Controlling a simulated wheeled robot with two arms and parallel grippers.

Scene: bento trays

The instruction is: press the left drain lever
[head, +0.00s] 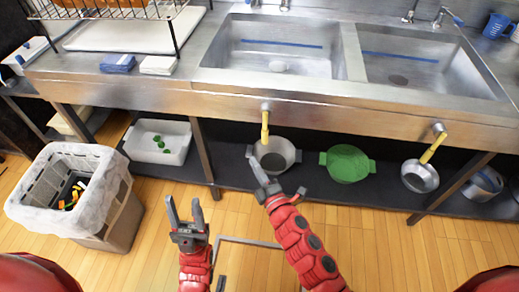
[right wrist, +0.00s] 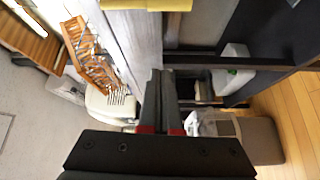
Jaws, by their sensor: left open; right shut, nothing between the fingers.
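The left drain lever (head: 265,127) is a yellow handle hanging from a metal knob on the front of the left sink (head: 300,62). A yellow bar, probably this lever (right wrist: 160,4), also shows at the top edge of the right wrist view. My right gripper (head: 252,160) is shut and empty, just below and slightly left of the lever's lower end; a small gap appears between them. It also shows in the right wrist view (right wrist: 161,75). My left gripper (head: 183,205) is open and empty, low over the floor. The right drain lever (head: 434,148) slants down-left under the right sink (head: 425,65).
On the shelf below the counter stand a pot (head: 275,146), a green colander (head: 348,165), a pan (head: 420,177) and a white bin (head: 173,152) with green pieces. A lined waste bin (head: 40,215) stands at left. The wooden floor between is mostly clear.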

